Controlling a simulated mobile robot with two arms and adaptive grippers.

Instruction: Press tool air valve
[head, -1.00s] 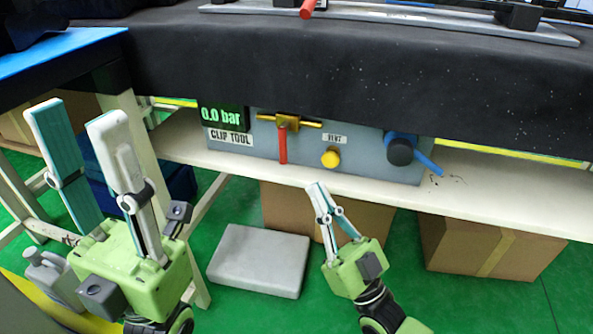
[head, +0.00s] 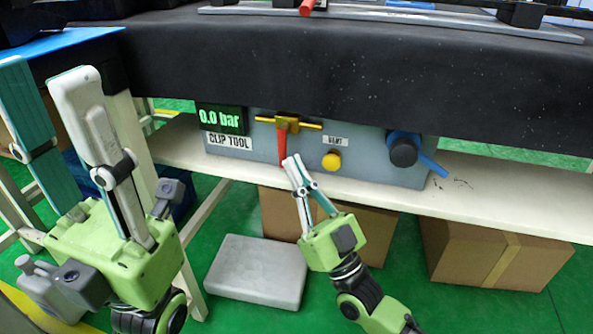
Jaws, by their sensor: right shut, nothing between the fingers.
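The grey clip tool panel (head: 300,152) stands on the white shelf under the black-covered bench. Its display (head: 222,118) reads 0.0 bar. A brass valve (head: 298,122) has a red lever (head: 282,146) hanging straight down. To its right is a yellow button (head: 331,162) below a VENT label. A blue handle (head: 431,166) on a black knob sits at the panel's right end. My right gripper (head: 291,162) is shut and empty, its tips at the lower end of the red lever; I cannot tell if they touch. My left gripper (head: 50,78) is open and empty at the left.
The white shelf (head: 500,205) runs along under the bench, with its dark cover (head: 480,90) hanging above the panel. Cardboard boxes (head: 495,255) and a grey slab (head: 256,270) are on the green floor below. A blue table edge (head: 65,48) is at upper left.

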